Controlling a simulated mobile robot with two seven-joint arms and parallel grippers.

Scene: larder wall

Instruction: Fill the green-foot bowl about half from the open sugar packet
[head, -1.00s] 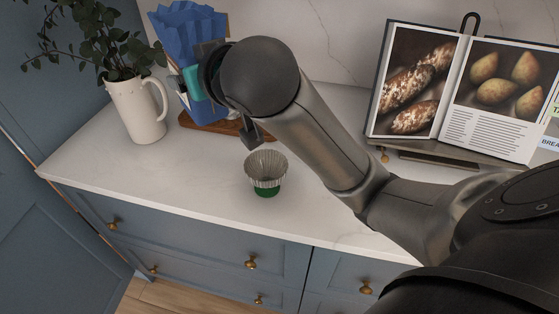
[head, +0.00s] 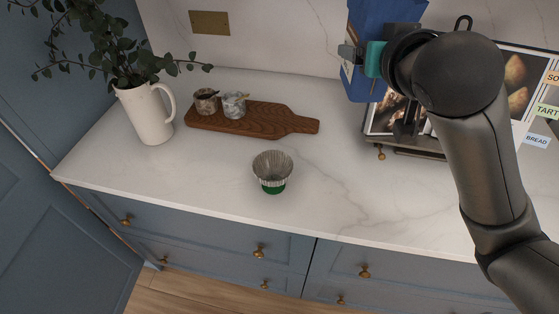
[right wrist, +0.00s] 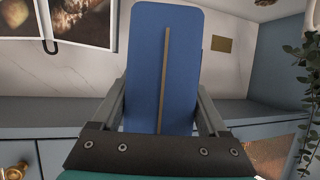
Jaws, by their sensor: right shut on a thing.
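The fluted silver bowl with a green foot (head: 273,170) stands upright on the white counter, near its front edge. Its inside looks grey, and I cannot make out any sugar in it. My right gripper (right wrist: 160,112) is shut on the blue sugar packet (right wrist: 178,60), with one finger on each side. In the head view the packet (head: 368,22) is held above the counter, to the right of and behind the bowl and apart from it. Its top is cut off by the picture edge, so its opening is hidden. My left gripper is not in view.
A wooden board (head: 265,120) with two small jars (head: 235,105) lies behind the bowl. A white jug with leafy stems (head: 147,113) stands at left. An open cookbook on a stand (head: 518,75) is partly behind my right arm. The counter around the bowl is clear.

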